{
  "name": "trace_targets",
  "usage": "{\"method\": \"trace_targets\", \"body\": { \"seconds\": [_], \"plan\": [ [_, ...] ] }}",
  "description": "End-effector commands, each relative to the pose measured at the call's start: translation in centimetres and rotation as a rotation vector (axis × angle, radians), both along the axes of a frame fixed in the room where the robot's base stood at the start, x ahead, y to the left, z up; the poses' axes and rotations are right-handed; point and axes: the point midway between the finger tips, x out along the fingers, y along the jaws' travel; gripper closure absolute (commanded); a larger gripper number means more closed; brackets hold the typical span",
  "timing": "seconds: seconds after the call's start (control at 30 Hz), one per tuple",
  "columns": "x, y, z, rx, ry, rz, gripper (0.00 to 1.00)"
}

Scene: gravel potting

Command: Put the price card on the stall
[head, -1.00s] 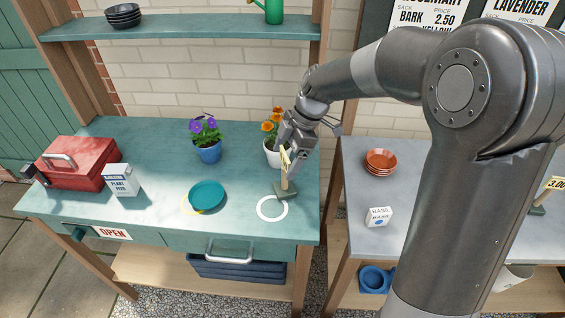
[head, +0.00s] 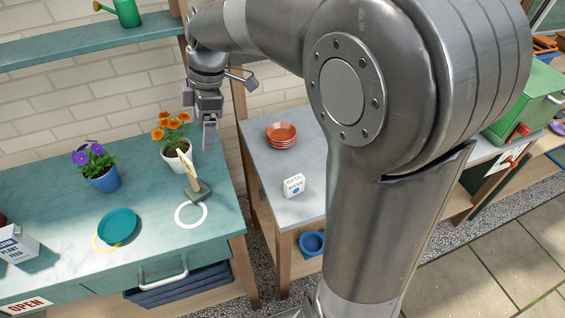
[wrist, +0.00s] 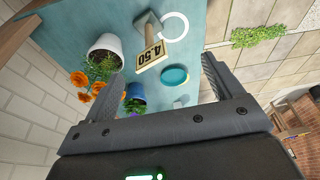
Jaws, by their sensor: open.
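The price card (head: 180,163), a cream card on a post, stands on the teal bench (head: 60,205). Its dark base (head: 197,191) is at the back edge of a white ring (head: 178,214). In the wrist view the price card (wrist: 152,53) reads 4.50 and leans a little, and the white ring (wrist: 184,21) is beside its base. My gripper (head: 210,148) is open and empty, above and apart from the card. In the wrist view the fingers of my gripper (wrist: 160,70) are spread wide with nothing between them.
A white pot of orange flowers (head: 177,156) stands close behind the card. A purple-flowered blue pot (head: 104,178) and a teal saucer (head: 118,225) are to the left. A grey table (head: 268,170) on the right holds red saucers (head: 281,133) and a basil box (head: 293,185).

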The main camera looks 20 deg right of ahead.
Motion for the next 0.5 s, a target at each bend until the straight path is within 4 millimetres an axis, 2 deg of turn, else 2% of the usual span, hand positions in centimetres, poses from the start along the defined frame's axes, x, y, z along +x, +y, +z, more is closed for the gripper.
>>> {"method": "trace_targets", "body": {
  "seconds": [0.03,0.23,0.5],
  "plan": [
    [-1.4,-0.8,0.7,-0.033,-0.018,-0.092,0.15],
    [-6.2,-4.5,2.1,-0.102,-0.078,-0.525,0.15],
    [-13.0,-9.1,2.8,-0.042,-0.169,-1.100,0.15]
  ]
}}
